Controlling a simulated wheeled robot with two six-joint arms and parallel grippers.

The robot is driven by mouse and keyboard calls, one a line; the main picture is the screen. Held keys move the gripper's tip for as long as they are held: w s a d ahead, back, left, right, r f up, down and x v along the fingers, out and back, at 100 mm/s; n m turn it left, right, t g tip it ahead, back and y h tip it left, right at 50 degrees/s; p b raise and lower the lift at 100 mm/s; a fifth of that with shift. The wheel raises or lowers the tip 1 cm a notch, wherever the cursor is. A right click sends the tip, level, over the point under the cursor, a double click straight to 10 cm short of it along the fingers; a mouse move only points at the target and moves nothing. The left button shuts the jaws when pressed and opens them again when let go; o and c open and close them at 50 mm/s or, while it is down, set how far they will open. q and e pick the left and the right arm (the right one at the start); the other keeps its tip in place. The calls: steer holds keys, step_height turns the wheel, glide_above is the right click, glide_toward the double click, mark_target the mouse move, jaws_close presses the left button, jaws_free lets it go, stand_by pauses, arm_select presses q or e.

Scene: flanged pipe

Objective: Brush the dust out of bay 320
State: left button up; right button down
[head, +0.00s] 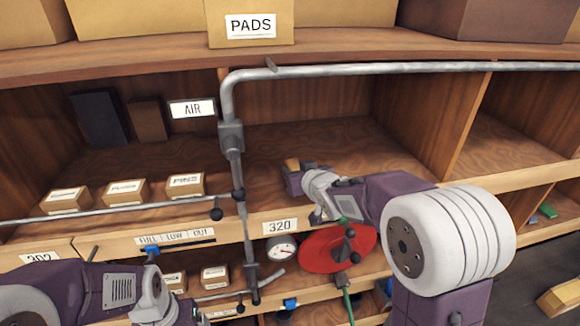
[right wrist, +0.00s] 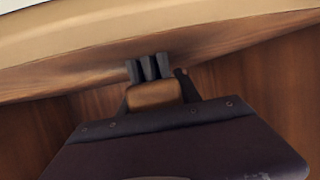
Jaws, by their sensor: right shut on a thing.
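Bay 320 is the open wooden compartment (head: 345,140) above the white label "320" (head: 279,227). My right gripper (head: 296,178) reaches into its front left part and is shut on a small brush with a tan-brown block (head: 291,164). In the right wrist view the brown block (right wrist: 155,95) sits between the dark fingers, with dark tufts or prongs beyond it. No separate dust can be made out on the bay floor. My left arm comes in at the lower left; its gripper (head: 182,317) is cut off by the frame edge, so its jaws cannot be read.
A grey pipe (head: 238,180) runs down the bay's left side and along its top (head: 400,69). The bay's right part is clear.

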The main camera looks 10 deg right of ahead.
steer(key=shift+d+r, duration=0.15)
steer(key=shift+d, duration=0.25)
steer(key=shift+w+d, duration=0.1)
steer(key=shift+d, duration=0.15)
steer(key=shift+d+p, duration=0.45)
steer(key=shift+p, duration=0.25)
steer(key=shift+d+p, duration=0.35)
steer(key=shift+d, duration=0.1)
steer(key=shift+d+f, duration=0.15)
steer(key=shift+f, duration=0.1)
steer(key=shift+d+r, duration=0.15)
steer(key=shift+d, duration=1.1)
